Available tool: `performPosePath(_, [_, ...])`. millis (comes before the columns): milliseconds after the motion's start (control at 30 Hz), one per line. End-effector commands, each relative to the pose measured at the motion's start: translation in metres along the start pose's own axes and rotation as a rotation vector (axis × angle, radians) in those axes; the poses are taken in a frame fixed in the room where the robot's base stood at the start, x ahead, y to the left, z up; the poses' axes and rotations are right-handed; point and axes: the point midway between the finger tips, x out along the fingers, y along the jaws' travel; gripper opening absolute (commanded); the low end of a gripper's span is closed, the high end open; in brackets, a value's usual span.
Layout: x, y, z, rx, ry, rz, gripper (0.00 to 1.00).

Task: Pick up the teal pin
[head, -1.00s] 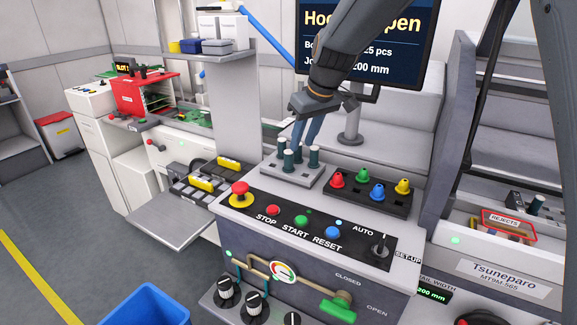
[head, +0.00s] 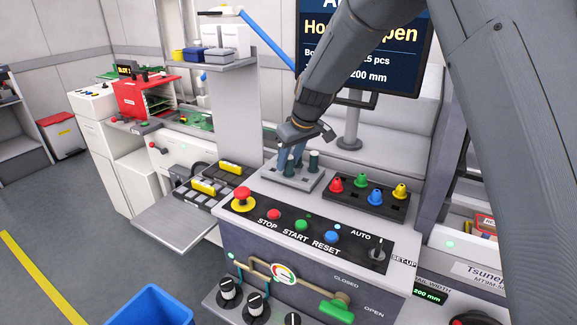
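Dark teal pins stand upright in a light grey holder block (head: 310,184) on top of the grey console. One teal pin (head: 314,161) stands clear at the right of the block. Another teal pin (head: 289,169) is partly hidden by my gripper (head: 291,157). My gripper points down over the left part of the block, its blue-grey fingers at the height of the pins. The fingers look apart, but I cannot tell whether they touch or hold a pin.
A black rack (head: 367,198) with red, green, blue and yellow knobs stands right of the block. A red emergency button (head: 242,197) and a button panel are in front. A monitor (head: 400,60) stands behind. A blue bin (head: 150,305) is on the floor.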

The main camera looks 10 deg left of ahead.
Motion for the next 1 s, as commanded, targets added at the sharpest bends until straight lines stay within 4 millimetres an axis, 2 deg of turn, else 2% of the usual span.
performPosePath(100, [0.0, 0.0, 0.0, 0.0, 0.0, 0.0, 0.31])
performPosePath(133, [0.0, 0.0, 0.0, 0.0, 0.0, 0.0, 0.28])
performPosePath(300, [0.0, 0.0, 0.0, 0.001, 0.0, 0.0, 0.0])
performPosePath(567, [-0.002, 0.0, -0.001, 0.001, 0.002, 0.001, 0.0])
performPosePath(667, [-0.009, 0.001, -0.005, 0.001, 0.005, 0.002, 0.0])
performPosePath(1000, [-0.066, 0.001, -0.029, 0.0, 0.005, 0.002, 0.0])
